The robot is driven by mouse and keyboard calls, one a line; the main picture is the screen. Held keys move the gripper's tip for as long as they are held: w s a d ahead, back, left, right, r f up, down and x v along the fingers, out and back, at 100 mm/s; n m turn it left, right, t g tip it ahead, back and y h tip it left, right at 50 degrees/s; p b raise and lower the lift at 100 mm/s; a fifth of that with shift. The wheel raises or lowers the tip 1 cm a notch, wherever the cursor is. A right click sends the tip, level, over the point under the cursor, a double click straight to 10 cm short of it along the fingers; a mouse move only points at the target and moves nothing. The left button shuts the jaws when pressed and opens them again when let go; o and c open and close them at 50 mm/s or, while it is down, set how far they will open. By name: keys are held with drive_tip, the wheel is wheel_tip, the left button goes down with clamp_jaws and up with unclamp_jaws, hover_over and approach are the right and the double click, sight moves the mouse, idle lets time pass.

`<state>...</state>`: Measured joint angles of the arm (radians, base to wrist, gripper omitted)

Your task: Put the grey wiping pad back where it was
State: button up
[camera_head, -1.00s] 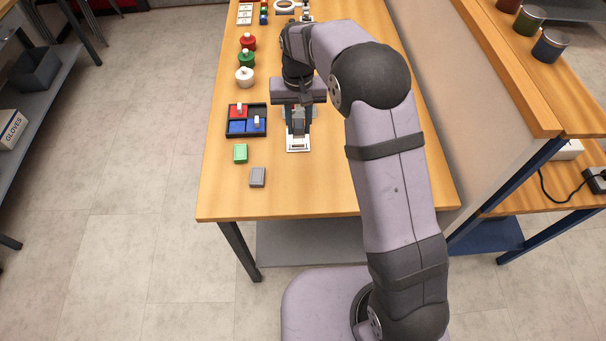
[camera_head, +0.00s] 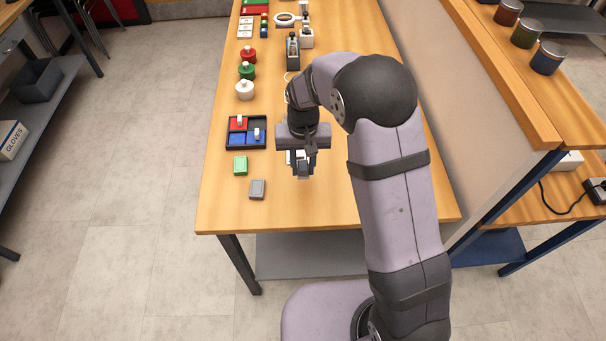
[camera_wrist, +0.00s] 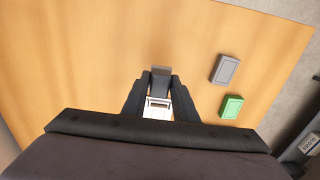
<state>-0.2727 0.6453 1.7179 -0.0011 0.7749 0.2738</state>
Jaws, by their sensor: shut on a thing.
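My gripper (camera_head: 303,176) is above the near half of the table, pointing down. In the wrist view its fingers (camera_wrist: 160,88) are shut on a small grey block (camera_wrist: 161,71), which looks like the grey wiping pad. Its underside is hidden. A flat grey rectangular piece with a rim (camera_head: 257,189) lies near the table's front edge, left of my gripper; it also shows in the wrist view (camera_wrist: 224,70). I cannot tell whether it is a pad or a holder. A similar green piece (camera_head: 240,166) lies just behind it. A white plate (camera_wrist: 157,108) shows between my fingers.
A black divided tray (camera_head: 229,145) with red and blue pieces stands left of my gripper. White, green and red knobbed pots (camera_head: 245,90) stand behind it. A dark device (camera_head: 293,52) stands farther back. The wooden table (camera_head: 330,205) is clear near its front edge.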

sight(303, 184)
drive_tip(key=shift+f+p, duration=0.75)
drive_tip(key=shift+f, duration=1.85)
drive_tip(key=shift+f, duration=0.1)
drive_tip(key=o, duration=1)
drive_tip(key=shift+o, duration=0.2)
wheel_tip(303, 184, up, 12)
drive_tip(key=b, duration=0.4)
drive_tip(key=s+d+f, duration=0.1)
drive_tip(key=s+d, duration=0.5)
drive_tip(key=s, duration=0.4)
drive_tip(key=s+d+f, duration=0.1)
drive_tip(key=s+d, duration=0.5)
drive_tip(key=s, duration=0.5)
